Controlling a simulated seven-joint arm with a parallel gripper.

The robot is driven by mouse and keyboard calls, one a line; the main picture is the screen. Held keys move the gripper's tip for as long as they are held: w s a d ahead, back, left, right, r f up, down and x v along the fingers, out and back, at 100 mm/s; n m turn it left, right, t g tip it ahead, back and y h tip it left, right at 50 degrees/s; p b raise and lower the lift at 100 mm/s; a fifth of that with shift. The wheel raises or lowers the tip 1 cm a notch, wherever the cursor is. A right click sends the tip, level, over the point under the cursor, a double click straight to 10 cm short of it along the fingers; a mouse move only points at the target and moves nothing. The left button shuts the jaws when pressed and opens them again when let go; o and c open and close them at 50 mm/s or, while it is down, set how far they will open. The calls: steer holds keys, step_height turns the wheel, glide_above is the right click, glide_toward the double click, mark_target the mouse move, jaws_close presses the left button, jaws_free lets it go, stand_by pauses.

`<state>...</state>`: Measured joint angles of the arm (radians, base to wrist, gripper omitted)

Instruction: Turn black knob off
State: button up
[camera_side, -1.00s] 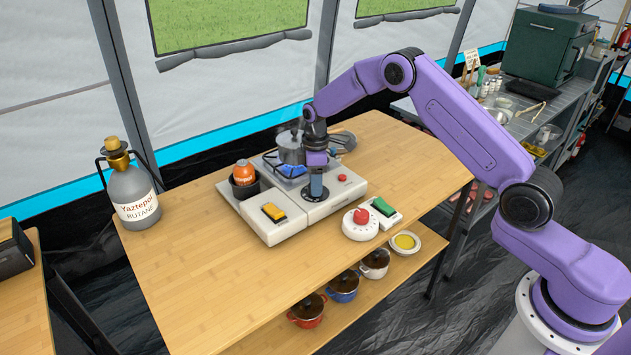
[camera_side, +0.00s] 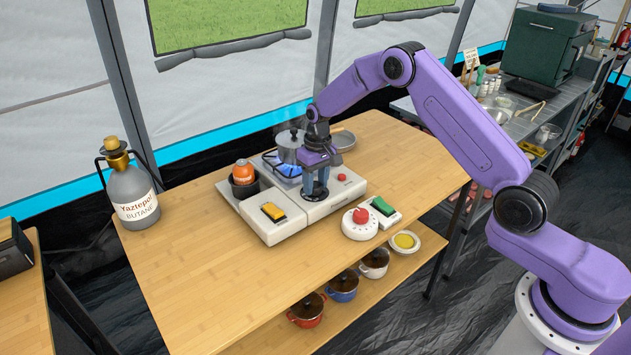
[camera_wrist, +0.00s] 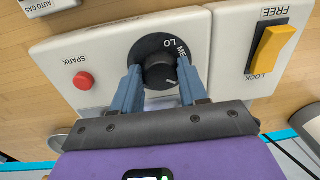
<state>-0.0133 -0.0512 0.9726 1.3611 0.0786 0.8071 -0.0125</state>
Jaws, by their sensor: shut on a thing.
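The black knob (camera_wrist: 160,72) sits on the front panel of the white stove (camera_side: 343,192), with a white mark on it and "LO" and "ME" lettering on the dark dial around it. My gripper (camera_wrist: 160,82) has its two blue fingers on either side of the knob and is shut on it. A blue flame (camera_side: 288,169) burns under a metal pot (camera_side: 290,147) on the stove.
The stove has a red spark button (camera_wrist: 83,80) and a yellow lock switch (camera_wrist: 271,50) beside the knob. A white timer with a red knob (camera_side: 360,216) and a green switch (camera_side: 382,206) stand in front.

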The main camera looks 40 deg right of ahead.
mark_target(318, 186)
steer(key=m, duration=0.5)
steer(key=shift+a+m, duration=0.1)
steer(key=shift+m, duration=0.2)
steer(key=m, duration=0.5)
steer(key=shift+m, duration=0.3)
steer(key=shift+t, duration=0.3)
steer(key=o, duration=1.1)
steer(key=shift+c, duration=0.2)
step_height(318, 186, up, 17)
steer(key=shift+s+d+r, duration=0.2)
steer(key=shift+s+d, duration=0.05)
steer(key=shift+s, duration=0.2)
